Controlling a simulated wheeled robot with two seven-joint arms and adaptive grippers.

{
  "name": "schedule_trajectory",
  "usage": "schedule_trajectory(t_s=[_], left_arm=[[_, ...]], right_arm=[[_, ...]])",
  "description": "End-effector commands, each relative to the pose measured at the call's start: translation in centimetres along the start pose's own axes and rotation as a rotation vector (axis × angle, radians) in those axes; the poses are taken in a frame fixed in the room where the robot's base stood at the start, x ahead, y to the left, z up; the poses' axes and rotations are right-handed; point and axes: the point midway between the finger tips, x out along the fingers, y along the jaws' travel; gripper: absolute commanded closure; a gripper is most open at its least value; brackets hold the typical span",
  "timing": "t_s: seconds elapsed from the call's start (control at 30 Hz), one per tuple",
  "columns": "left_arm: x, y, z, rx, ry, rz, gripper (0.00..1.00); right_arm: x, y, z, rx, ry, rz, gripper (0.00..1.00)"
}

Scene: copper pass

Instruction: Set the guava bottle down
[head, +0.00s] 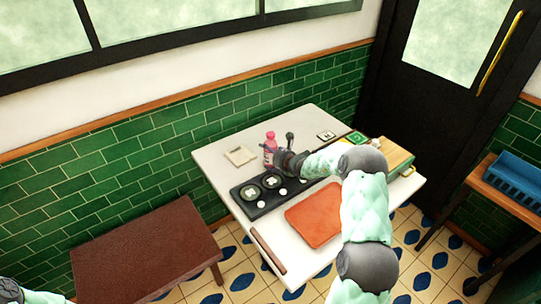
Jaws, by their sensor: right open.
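The guava bottle (270,147) is pink with a darker pink cap and stands upright at the far side of the white table (217,152). My right gripper (281,150) is beside it on the right, with its jaws open. The fingers overlap the bottle's right edge in the picture, so I cannot tell whether they touch it. Only a piece of my left arm shows at the lower left corner; its gripper is not seen.
A black tray (257,213) with round dishes and white pieces lies in front of the bottle. An orange mat (314,215) is nearer. A beige square (240,156) lies left of the bottle; a wooden box (397,158) stands right. A brown bench (146,252) is at left.

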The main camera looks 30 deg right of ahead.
Motion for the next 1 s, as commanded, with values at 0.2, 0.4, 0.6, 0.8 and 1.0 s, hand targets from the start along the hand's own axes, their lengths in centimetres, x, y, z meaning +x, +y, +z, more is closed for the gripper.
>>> schedule_trajectory(t_s=[0.2, 0.4, 0.6, 0.8, 1.0], left_arm=[[0.5, -0.2, 0.0, 0.000, 0.000, 0.000, 0.60], [0.5, -0.2, 0.0, 0.000, 0.000, 0.000, 0.60], [0.5, -0.2, 0.0, 0.000, 0.000, 0.000, 0.60], [0.5, -0.2, 0.0, 0.000, 0.000, 0.000, 0.60], [0.3, -0.1, 0.0, 0.000, 0.000, 0.000, 0.60]], right_arm=[[1.8, 0.0, 0.0, 0.000, -0.001, 0.000, 0.00], [1.8, -0.1, 0.1, 0.000, -0.001, -0.001, 0.00], [1.8, -0.1, 0.1, 0.000, -0.001, -0.001, 0.45], [1.8, -0.1, 0.2, -0.001, -0.004, -0.002, 0.72], [1.7, -0.1, 0.4, -0.001, -0.003, -0.002, 0.72]])
